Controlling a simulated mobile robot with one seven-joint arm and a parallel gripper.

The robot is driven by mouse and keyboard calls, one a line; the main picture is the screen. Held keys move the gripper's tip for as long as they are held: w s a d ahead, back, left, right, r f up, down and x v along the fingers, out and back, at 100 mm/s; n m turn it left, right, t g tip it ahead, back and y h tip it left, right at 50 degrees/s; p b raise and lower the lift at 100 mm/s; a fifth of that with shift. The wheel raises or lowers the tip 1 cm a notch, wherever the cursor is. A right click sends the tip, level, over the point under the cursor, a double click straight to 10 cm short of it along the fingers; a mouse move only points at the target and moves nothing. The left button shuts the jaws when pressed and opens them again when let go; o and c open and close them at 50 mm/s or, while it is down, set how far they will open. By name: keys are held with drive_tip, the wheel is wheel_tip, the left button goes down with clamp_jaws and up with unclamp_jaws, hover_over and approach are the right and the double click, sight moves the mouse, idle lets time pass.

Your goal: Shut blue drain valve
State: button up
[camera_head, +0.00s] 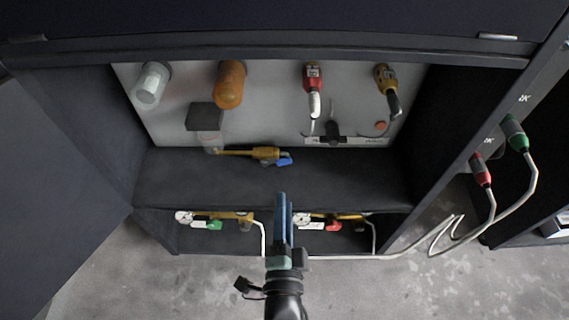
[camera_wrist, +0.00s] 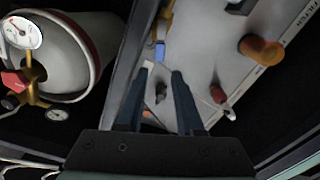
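The drain valve's blue handle (camera_head: 285,161) sits at the right end of a brass valve body (camera_head: 262,153) on a pipe above the shelf in the head view. In the wrist view the blue handle (camera_wrist: 160,50) shows just beyond my fingertips, near the gap between them. My gripper (camera_head: 282,197) is in front of the cabinet, below the handle in the head view and apart from it. In the wrist view my gripper (camera_wrist: 160,72) has its two fingers spread with nothing between them. Whether the handle lies along or across the pipe is hard to tell.
Below the shelf are a green-handled valve (camera_head: 214,225) and a red-handled valve (camera_head: 333,226) with gauges. A grey-white cylinder with a gauge (camera_wrist: 22,32) fills the wrist view's left. The back panel carries an orange canister (camera_head: 230,84) and cabled connectors. A dark shelf (camera_head: 350,180) is bare.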

sight(285, 163)
drive_tip(key=w+b, duration=0.2)
drive_tip(key=w, duration=0.8)
drive_tip(key=shift+w, duration=0.1)
drive_tip(key=shift+c, duration=0.2)
clamp_jaws()
